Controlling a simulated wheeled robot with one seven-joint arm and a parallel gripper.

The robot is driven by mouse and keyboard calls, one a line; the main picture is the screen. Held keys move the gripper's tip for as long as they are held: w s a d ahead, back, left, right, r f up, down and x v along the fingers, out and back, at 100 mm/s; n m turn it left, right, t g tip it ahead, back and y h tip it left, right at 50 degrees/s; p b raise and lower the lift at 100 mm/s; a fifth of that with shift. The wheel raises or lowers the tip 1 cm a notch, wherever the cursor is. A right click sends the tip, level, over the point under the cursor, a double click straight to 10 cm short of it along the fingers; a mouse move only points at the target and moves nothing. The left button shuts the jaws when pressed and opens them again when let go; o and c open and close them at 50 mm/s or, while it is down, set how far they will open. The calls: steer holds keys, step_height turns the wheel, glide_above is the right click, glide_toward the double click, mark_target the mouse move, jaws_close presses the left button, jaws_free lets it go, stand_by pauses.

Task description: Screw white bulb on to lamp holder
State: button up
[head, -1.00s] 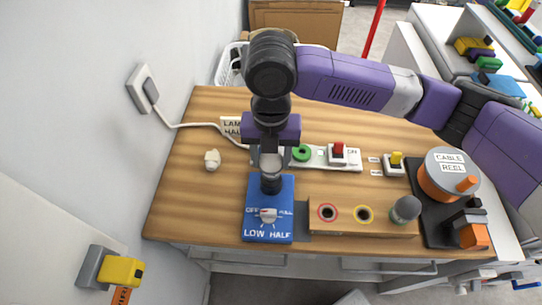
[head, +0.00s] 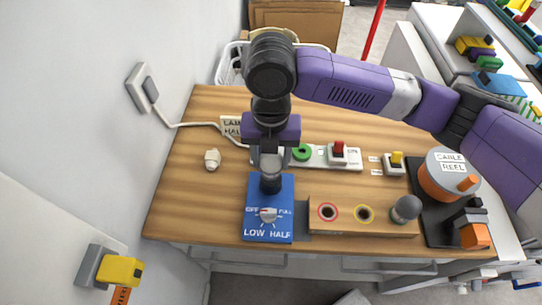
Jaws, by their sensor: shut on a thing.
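My gripper (head: 268,160) points straight down over the blue dimmer base (head: 255,195), its fingers shut just above the black lamp holder (head: 271,184). The holder stands upright at the back of the base. The thing between the fingers is almost wholly hidden; by its place at the holder's top I take it for the white bulb. I cannot tell how deep it sits. A small cream-white bulb (head: 212,159) lies loose on the table to the left. The base has a pale knob (head: 268,215).
A switch strip (head: 350,163) lies behind, a cable reel (head: 440,180) at right. Bare table (head: 185,205) is free at left.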

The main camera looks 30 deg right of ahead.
steer(key=shift+f+b, duration=0.7)
steer(key=shift+f, duration=0.3)
steer(key=o, duration=0.8)
steer(key=shift+c, duration=0.2)
steer(key=shift+r+b, duration=0.35)
steer(key=shift+r, duration=3.55)
